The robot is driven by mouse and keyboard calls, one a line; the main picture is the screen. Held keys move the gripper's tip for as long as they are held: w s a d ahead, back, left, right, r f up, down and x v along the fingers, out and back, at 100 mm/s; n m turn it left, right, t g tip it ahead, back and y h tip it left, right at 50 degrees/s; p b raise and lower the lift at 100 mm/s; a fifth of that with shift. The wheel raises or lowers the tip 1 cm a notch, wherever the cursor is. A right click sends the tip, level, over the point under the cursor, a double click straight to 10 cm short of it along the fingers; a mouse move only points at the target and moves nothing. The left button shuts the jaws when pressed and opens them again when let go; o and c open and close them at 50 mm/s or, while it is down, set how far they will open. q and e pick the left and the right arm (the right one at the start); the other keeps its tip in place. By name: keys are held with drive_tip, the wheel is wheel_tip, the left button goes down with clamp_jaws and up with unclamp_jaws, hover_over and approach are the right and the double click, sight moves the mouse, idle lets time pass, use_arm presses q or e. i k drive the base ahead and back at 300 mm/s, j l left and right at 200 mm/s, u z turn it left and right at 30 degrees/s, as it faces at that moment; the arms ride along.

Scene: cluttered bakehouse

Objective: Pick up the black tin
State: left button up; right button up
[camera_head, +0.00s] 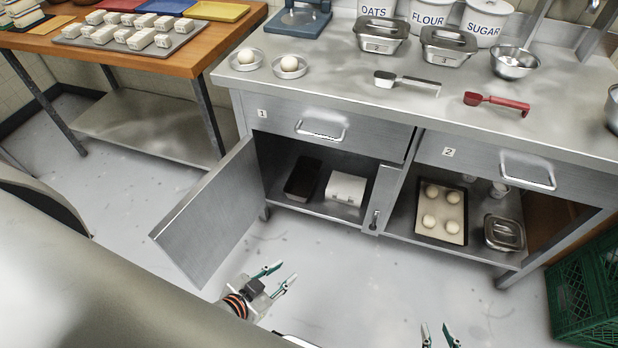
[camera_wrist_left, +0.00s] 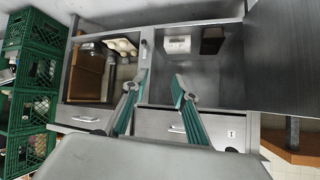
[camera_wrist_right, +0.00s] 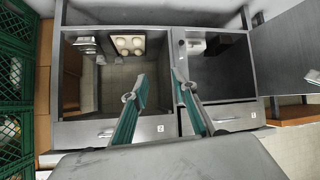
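The black tin (camera_head: 303,178) is a dark, long box inside the open left cupboard, on its floor, left of a white box (camera_head: 346,188). The tin also shows in the left wrist view (camera_wrist_left: 212,41), beside the white box (camera_wrist_left: 177,44). My left gripper (camera_head: 284,276) is open and empty, low in front of the cupboard and apart from the tin. My right gripper (camera_head: 437,334) is open and empty at the bottom of the head view, in front of the right-hand compartment. In the right wrist view a dark shape at the cupboard's back may be the tin.
The cupboard door (camera_head: 208,213) stands open on the left. The right compartment holds a tray of buns (camera_head: 441,212) and a lidded metal tin (camera_head: 503,233). The counter (camera_head: 330,72) carries scoops, tins and bowls. Green crates (camera_head: 584,290) stand at the right. The floor in front is clear.

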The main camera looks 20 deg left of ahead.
sight(299, 184)
drive_tip(key=i+l+u, duration=0.3)
drive_tip(key=i+l, duration=0.85)
drive_tip(key=i, duration=0.2)
